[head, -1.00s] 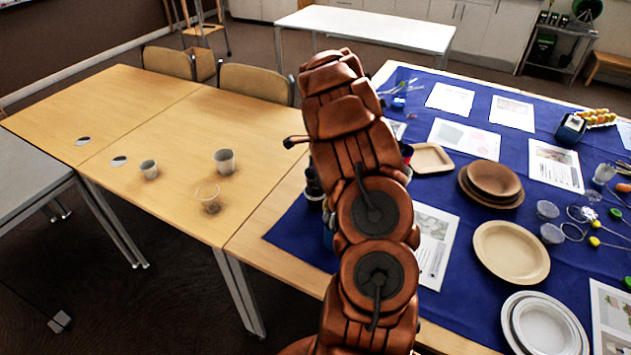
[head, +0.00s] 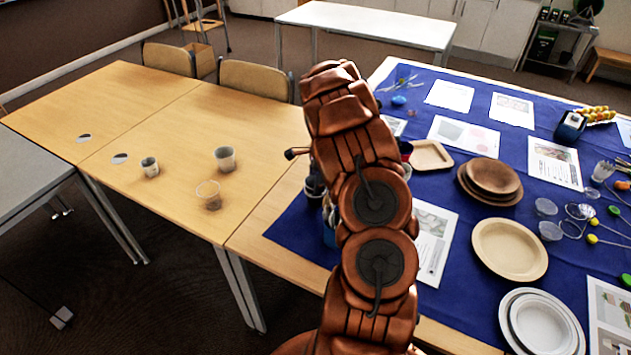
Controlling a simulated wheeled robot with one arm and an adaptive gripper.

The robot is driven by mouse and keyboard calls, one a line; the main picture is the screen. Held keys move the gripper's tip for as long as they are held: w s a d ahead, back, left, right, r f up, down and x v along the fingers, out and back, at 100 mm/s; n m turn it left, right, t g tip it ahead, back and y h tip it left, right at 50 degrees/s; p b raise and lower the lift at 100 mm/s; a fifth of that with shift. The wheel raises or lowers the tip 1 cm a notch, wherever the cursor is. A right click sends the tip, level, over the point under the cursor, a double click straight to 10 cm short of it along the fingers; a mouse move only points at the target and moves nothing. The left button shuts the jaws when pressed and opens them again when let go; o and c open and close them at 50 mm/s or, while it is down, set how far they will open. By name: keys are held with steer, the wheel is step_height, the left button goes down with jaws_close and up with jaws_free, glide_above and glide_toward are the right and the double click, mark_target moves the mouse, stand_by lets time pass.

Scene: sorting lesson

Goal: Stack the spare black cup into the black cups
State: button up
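My arm rises through the middle of the head view and hides a strip of the blue-covered table. My gripper is hidden behind the arm, so its fingers and anything in them do not show. Dark cups (head: 314,186) stand at the left edge of the blue cloth, partly covered by my arm; I cannot tell how many are nested. Another dark cup-like rim (head: 405,148) shows just right of my arm, mostly hidden. I cannot tell which of these is the spare black cup.
On the wooden table (head: 130,195) at left stand two grey cups (head: 225,159) (head: 150,166) and a clear cup (head: 208,194). The blue cloth (head: 385,297) holds brown plates and bowls (head: 495,177), a beige plate (head: 510,250), white plates (head: 545,325), papers and utensils.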

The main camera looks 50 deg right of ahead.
steer(key=o, duration=0.5)
steer(key=shift+c, duration=0.2)
steer(key=shift+r, duration=0.1)
step_height(320, 180, up, 12)
steer(key=d+b, duration=0.2)
steer(key=b, duration=0.1)
steer(key=s+a+r+n+g, duration=0.1)
steer(key=s+a+r+n, duration=0.15)
steer(key=a, duration=0.45)
steer(key=s+a+r+n, duration=0.1)
steer(key=a+r+n, duration=0.25)
steer(key=a, duration=0.25)
steer(key=s+a+r+n, duration=0.3)
steer(key=s+a+n, duration=0.4)
steer(key=a, duration=0.7)
steer(key=s+a+f+n+g, duration=0.1)
steer(key=s+a+n, duration=0.4)
steer(key=s, duration=0.5)
steer(key=s+a+f+n+h, duration=0.1)
steer(key=s+a+n, duration=0.5)
steer(key=s, duration=0.3)
steer(key=shift+s+a+f+n+g, duration=0.3)
steer(key=shift+s+a+f+g, duration=0.1)
steer(key=shift+a, duration=0.25)
